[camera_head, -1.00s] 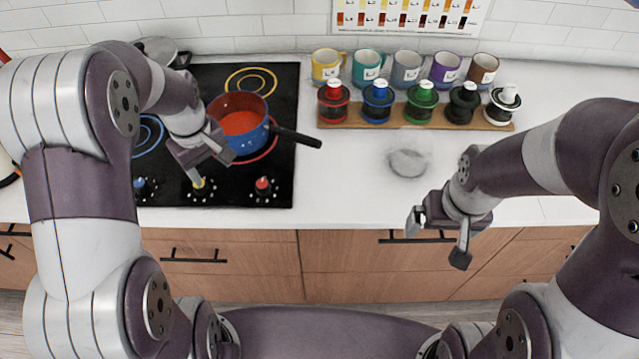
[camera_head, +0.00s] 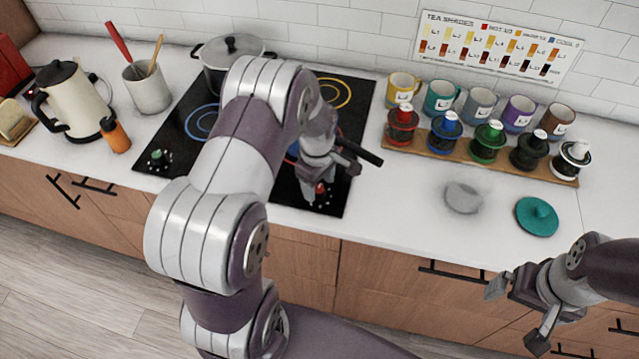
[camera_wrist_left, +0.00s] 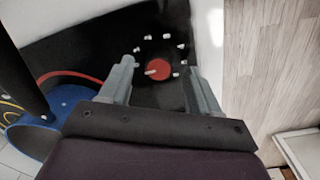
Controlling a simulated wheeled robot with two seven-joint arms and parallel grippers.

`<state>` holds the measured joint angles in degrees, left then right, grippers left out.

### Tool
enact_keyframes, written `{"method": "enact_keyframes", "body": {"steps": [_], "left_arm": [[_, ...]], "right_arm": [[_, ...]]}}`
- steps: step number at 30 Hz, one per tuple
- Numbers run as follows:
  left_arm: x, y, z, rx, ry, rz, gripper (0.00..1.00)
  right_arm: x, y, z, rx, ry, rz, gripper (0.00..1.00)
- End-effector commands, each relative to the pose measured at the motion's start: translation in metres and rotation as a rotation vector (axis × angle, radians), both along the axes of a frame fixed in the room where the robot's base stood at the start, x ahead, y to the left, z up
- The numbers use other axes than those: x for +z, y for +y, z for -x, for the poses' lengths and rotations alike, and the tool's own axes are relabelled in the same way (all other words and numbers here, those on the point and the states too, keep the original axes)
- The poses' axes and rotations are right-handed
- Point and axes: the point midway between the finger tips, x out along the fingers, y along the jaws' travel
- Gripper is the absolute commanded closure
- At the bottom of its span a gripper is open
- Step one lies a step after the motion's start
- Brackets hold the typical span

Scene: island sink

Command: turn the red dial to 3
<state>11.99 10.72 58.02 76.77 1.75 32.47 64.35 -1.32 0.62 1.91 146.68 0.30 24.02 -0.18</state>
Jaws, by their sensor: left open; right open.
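The red dial (camera_head: 319,191) sits at the front right of the black cooktop. In the left wrist view the red dial (camera_wrist_left: 158,69) has a pale pointer toward its left and a ring of small pale marks around it. My left gripper (camera_head: 318,187) is open above the dial. In the wrist view the left gripper's fingers (camera_wrist_left: 160,82) stand on either side of the dial, apart from it. I cannot read the marks' numbers. My right gripper (camera_head: 512,312) is open and empty in front of the counter.
A lidded pot (camera_head: 228,62) stands at the back left. A wooden rack (camera_head: 480,160) of tea jars stands on the right.

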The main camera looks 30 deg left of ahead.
Motion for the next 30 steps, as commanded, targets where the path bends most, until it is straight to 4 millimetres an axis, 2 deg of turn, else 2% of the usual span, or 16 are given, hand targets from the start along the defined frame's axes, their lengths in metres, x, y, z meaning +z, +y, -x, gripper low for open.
{"method": "enact_keyframes", "body": {"steps": [4, 13, 18, 30], "left_arm": [[-0.016, 0.000, -0.001, 0.000, 0.000, 0.000, 0.38], [-0.020, 0.000, -0.001, -0.001, -0.002, -0.001, 0.38], [-0.020, 0.000, -0.001, -0.001, -0.002, -0.001, 0.93], [-0.020, 0.000, -0.001, -0.060, -0.001, 0.000, 0.94]], "right_arm": [[0.003, 0.000, 0.000, 0.000, 0.000, 0.000, 0.00], [0.003, 0.000, 0.000, 0.000, 0.000, 0.000, 0.00], [0.003, 0.000, 0.000, 0.000, 0.000, 0.000, 0.00], [0.003, 0.000, 0.000, 0.000, 0.000, 0.000, 0.00]]}}
